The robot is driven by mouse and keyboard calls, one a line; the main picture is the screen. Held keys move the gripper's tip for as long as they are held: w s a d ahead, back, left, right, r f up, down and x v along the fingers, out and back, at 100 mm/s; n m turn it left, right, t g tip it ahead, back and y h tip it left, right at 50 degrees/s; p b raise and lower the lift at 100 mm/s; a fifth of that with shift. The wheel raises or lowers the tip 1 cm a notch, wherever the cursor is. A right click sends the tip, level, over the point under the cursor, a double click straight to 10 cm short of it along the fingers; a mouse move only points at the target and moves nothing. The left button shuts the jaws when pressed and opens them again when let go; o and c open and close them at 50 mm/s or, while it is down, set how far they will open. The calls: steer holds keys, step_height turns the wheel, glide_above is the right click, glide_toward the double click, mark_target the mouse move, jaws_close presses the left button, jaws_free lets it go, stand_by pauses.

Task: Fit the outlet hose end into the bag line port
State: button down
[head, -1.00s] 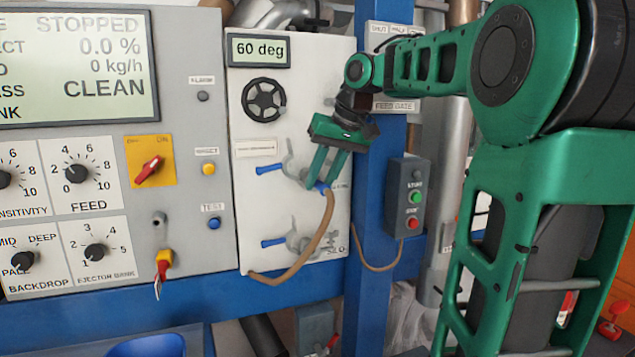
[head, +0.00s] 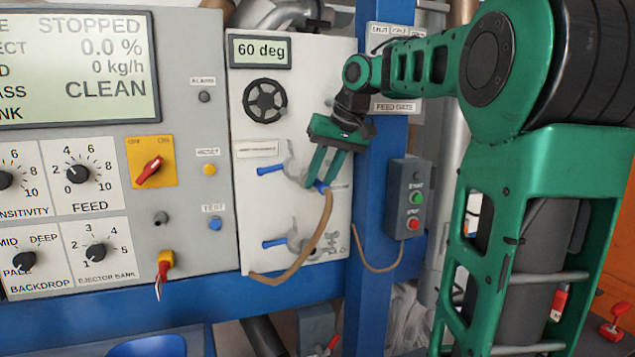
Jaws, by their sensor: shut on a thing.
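My gripper (head: 322,183) is in front of the white panel (head: 245,205), its green fingers pointing down. It is shut on the blue end of a tan hose (head: 322,235). The hose hangs from the fingers and curves down left to the panel's lower edge. The held end is close to the upper fitting with a blue lever (head: 270,169); I cannot tell whether it touches the panel there. A second fitting with a blue lever (head: 273,243) sits lower on the panel. The port labels are too small to read, and the fingers partly hide the area behind them.
A blue post (head: 372,270) stands just right of the panel and carries a grey start/stop box (head: 405,198) with a cable. A black handwheel (head: 265,100) and a 60 deg display (head: 259,51) are above. The control cabinet (head: 185,110) is at left.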

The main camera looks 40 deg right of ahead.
steer(key=shift+w+d, duration=0.15)
steer(key=shift+w, duration=0.35)
steer(key=c, duration=1.4)
jaws_free()
